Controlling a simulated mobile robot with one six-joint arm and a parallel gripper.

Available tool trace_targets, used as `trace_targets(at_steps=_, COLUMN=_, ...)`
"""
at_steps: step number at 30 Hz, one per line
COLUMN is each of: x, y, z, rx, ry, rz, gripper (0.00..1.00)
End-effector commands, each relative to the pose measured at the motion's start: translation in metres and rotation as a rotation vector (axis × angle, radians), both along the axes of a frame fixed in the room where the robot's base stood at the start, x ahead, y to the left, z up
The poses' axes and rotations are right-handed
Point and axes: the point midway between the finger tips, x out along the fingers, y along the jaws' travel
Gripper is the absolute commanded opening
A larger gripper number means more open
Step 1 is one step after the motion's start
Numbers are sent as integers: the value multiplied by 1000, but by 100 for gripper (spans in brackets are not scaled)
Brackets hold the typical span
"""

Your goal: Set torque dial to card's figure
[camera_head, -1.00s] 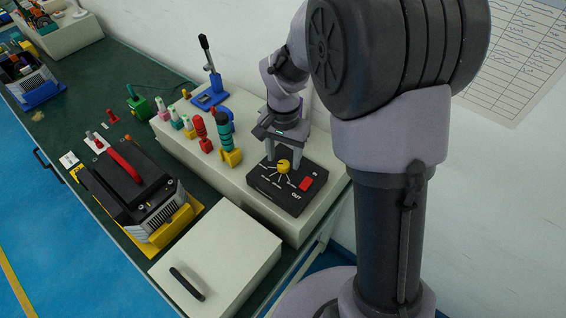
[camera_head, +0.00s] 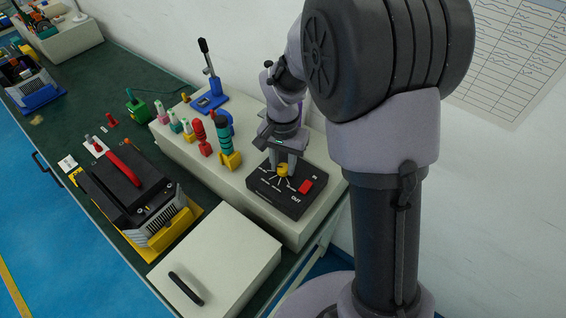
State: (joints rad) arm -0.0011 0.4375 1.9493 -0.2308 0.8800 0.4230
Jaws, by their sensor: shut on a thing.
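A black torque box (camera_head: 293,205) sits on the front end of the white raised shelf. It carries a yellow dial (camera_head: 283,169) with pale tick marks around it, a red button (camera_head: 305,187) and white lettering "IN" and "OUT". My gripper (camera_head: 284,163) points down over the dial and is shut on it, its fingers at the knob's sides. The dial's pointer and figures are too small or covered to read. A small white card (camera_head: 68,162) lies on the bench at the left; its writing is too small to read.
A black unit with a red handle (camera_head: 124,159) stands on a yellow base beside the shelf. A white box with a black handle (camera_head: 215,262) is in front. Red and teal-black tools (camera_head: 224,137) and a blue lever press (camera_head: 210,90) stand on the shelf behind the torque box.

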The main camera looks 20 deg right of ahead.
Motion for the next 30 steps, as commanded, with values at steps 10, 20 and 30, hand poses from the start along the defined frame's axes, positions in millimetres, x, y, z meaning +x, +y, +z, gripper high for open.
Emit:
trace_targets(at_steps=10, x=1, y=0, z=3, rx=-1, ry=-2, rz=221, gripper=0)
trace_targets(at_steps=20, x=1, y=0, z=3, rx=-1, ry=-2, rz=535, gripper=0)
trace_targets(at_steps=30, x=1, y=0, z=3, rx=-1, ry=-2, rz=858, gripper=0)
